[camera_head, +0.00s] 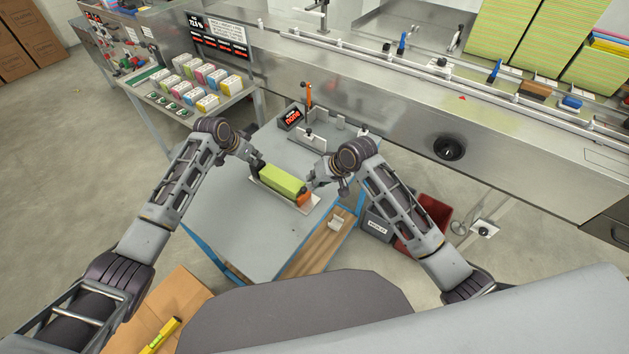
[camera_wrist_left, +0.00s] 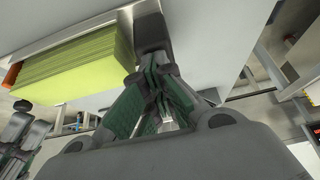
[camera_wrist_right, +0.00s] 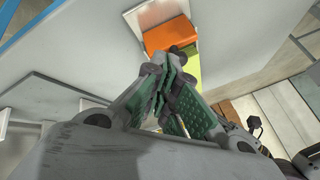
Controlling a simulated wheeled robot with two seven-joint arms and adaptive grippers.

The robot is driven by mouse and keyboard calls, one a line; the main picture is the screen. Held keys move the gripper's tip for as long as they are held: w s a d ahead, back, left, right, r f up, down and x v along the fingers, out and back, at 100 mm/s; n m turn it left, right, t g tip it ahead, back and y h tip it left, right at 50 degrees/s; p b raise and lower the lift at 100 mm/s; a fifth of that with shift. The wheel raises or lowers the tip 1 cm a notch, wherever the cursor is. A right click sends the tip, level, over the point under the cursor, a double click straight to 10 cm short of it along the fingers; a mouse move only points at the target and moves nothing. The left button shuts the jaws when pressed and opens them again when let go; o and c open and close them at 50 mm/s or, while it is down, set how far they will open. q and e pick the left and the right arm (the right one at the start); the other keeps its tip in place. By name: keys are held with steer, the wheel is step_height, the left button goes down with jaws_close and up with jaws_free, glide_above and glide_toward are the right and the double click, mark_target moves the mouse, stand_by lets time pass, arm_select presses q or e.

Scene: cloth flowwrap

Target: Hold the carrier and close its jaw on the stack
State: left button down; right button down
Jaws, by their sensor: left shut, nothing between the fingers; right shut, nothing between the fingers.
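The carrier (camera_head: 313,205) is a pale flat tray lying on the grey table. A yellow-green stack of flat sheets (camera_head: 282,179) lies on it, also in the left wrist view (camera_wrist_left: 78,66). An orange jaw (camera_head: 304,199) sits at the stack's right end and fills the top of the right wrist view (camera_wrist_right: 170,36). My left gripper (camera_head: 256,162) is shut and empty at the carrier's left end, close to a dark block (camera_wrist_left: 150,30). My right gripper (camera_head: 311,184) is shut and empty beside the orange jaw; whether it touches is unclear.
The grey table (camera_head: 225,215) is clear to the left and front. A metal fixture (camera_head: 310,143) and a small display (camera_head: 291,117) stand at its back. A steel machine (camera_head: 400,115) runs behind. A shelf with several colored boxes (camera_head: 195,85) is back left; a red bin (camera_head: 432,215) is right.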

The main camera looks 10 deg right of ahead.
arm_select(q)
steer(key=shift+s+f, duration=0.1)
steer(key=shift+f, duration=0.15)
arm_select(e)
steer(key=shift+w+a, duration=1.1)
steer(key=shift+d, duration=0.2)
steer(key=shift+d+r, duration=0.15)
steer(key=shift+d, duration=0.35)
steer(key=d+v, duration=0.2)
steer(key=v, duration=0.9)
steer(key=shift+w+d, duration=0.1)
steer(key=shift+w, duration=0.05)
